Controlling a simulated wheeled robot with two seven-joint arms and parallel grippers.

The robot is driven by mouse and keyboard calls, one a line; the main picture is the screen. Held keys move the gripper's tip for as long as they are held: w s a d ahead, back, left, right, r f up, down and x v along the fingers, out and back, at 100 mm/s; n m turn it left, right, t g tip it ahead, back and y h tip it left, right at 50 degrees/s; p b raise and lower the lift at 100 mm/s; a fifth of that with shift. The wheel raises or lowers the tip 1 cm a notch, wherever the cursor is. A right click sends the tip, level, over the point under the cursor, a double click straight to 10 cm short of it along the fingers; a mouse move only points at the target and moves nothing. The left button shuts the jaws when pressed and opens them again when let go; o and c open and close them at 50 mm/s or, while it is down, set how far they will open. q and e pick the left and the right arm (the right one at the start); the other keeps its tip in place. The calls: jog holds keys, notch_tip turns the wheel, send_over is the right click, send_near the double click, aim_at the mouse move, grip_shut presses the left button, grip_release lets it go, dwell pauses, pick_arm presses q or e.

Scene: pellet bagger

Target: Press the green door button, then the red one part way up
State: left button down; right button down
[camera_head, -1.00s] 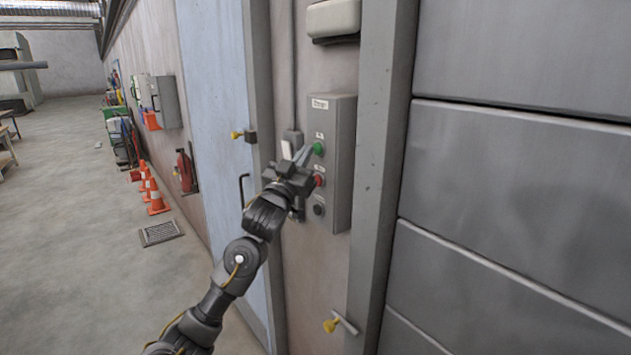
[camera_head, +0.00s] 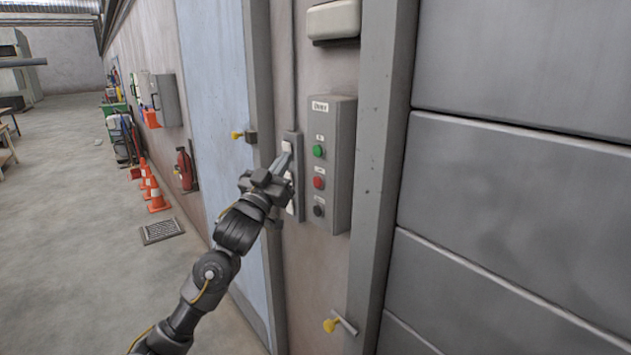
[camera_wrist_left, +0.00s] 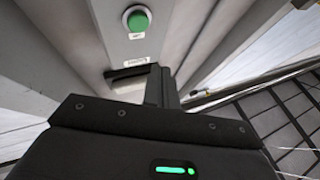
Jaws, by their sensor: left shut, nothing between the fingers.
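The grey door control box (camera_head: 343,150) is fixed to the wall beside the sectional door. It carries a green button (camera_head: 318,151) on top, a red button (camera_head: 319,183) below it and a dark button (camera_head: 318,211) at the bottom. My left gripper (camera_head: 284,160) is shut and empty, left of the box and apart from the buttons. In the left wrist view the green button (camera_wrist_left: 137,19) shows near the top, beyond the shut fingers (camera_wrist_left: 162,85). The red button is not recognisable there. My right gripper is not in view.
A narrow switch panel (camera_head: 298,209) is on the wall just behind my left gripper. A grey door frame post (camera_head: 379,150) and the sectional door (camera_head: 520,180) are right of the box. A yellow-tipped fitting (camera_head: 331,325) sticks out low. Cones (camera_head: 157,196) stand far left.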

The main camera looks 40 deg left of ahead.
pick_arm(q)
jog(key=shift+s+a, duration=0.1)
jog(key=shift+s, duration=0.2)
jog(key=b, duration=0.6)
send_near(314, 178)
jog(key=s+a+r, duration=0.2)
jog(key=a+r, duration=0.1)
jog(key=shift+w+r, duration=0.1)
jog(key=shift+w, duration=0.1)
jog(key=shift+w+d+p, duration=0.1)
jog(key=shift+w+d, duration=0.25)
jog(key=shift+w, duration=0.85)
jog(key=shift+w+d+p, duration=0.15)
jog(key=shift+w+d, duration=0.2)
jog(key=shift+w, duration=0.85)
jog(key=shift+w+d+p, duration=0.1)
jog(key=shift+w+d, duration=0.25)
jog(key=shift+w, duration=0.85)
jog(key=s+a+p, duration=0.2)
jog(key=s, duration=0.5)
jog(key=shift+s+a, duration=0.15)
jog(key=shift+s, duration=0.25)
